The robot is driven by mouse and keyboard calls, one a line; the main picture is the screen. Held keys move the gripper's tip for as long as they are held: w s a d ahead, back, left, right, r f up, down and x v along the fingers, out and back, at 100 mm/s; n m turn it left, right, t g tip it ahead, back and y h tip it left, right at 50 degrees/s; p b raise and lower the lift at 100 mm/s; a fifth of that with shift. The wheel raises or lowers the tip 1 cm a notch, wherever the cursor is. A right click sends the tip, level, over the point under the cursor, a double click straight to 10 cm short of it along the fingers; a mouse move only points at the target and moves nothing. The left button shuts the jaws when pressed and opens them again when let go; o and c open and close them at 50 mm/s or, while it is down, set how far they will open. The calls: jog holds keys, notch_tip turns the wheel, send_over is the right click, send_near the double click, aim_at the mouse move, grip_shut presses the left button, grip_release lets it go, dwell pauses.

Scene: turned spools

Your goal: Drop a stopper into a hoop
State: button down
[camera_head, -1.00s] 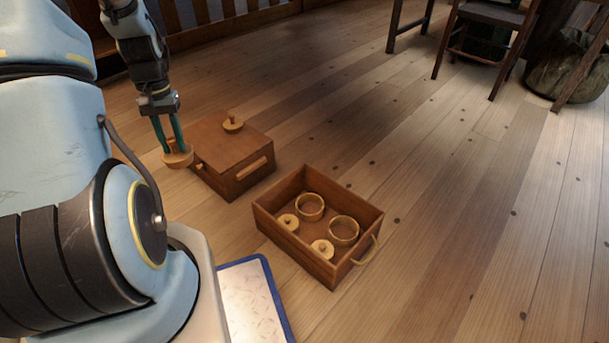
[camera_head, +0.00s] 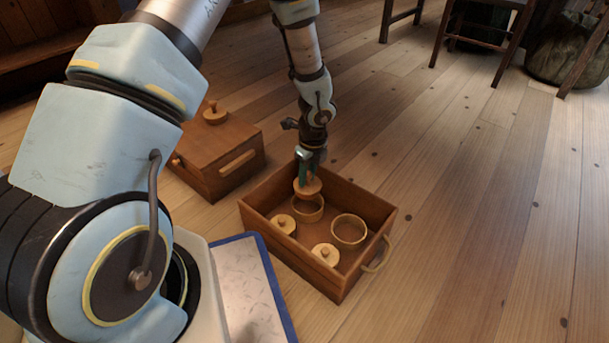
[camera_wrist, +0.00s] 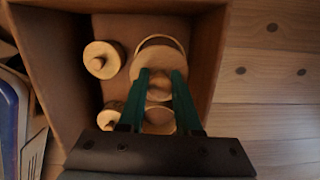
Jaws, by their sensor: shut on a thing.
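My gripper (camera_head: 306,174) is shut on a wooden stopper (camera_head: 308,190), a round disc with a knob. The stopper is held over the far-left hoop (camera_head: 309,214) in the open wooden box (camera_head: 285,264) and apart from the box floor. In the wrist view, the held stopper (camera_wrist: 146,65) covers much of that hoop (camera_wrist: 160,39). The other hoop (camera_head: 348,231) is empty and partly hidden behind my gripper in the wrist view. Two more stoppers (camera_head: 284,224) and (camera_head: 325,254) lie on the box floor beside the hoops.
A closed wooden box (camera_head: 222,160) with a knobbed lid stands to the left of the open box. The open box has a side handle (camera_head: 378,258). Chairs (camera_head: 490,25) and a sack (camera_head: 568,50) stand at the back right. Floor to the right is clear.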

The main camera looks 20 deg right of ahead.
aim_at(307, 183)
jog(key=shift+d+f+b, duration=0.1)
jog(key=shift+f+b, duration=1.4)
jog(key=shift+f, duration=0.05)
jog(key=shift+p, duration=0.4)
jog(key=shift+f, duration=0.45)
jog(key=shift+f, duration=0.25)
jog(key=shift+f, duration=0.7)
dwell(1.0)
jog(key=shift+c, duration=0.6)
grip_release()
jog(key=shift+r+p, duration=0.8)
jog(key=shift+r, duration=0.1)
dwell(0.7)
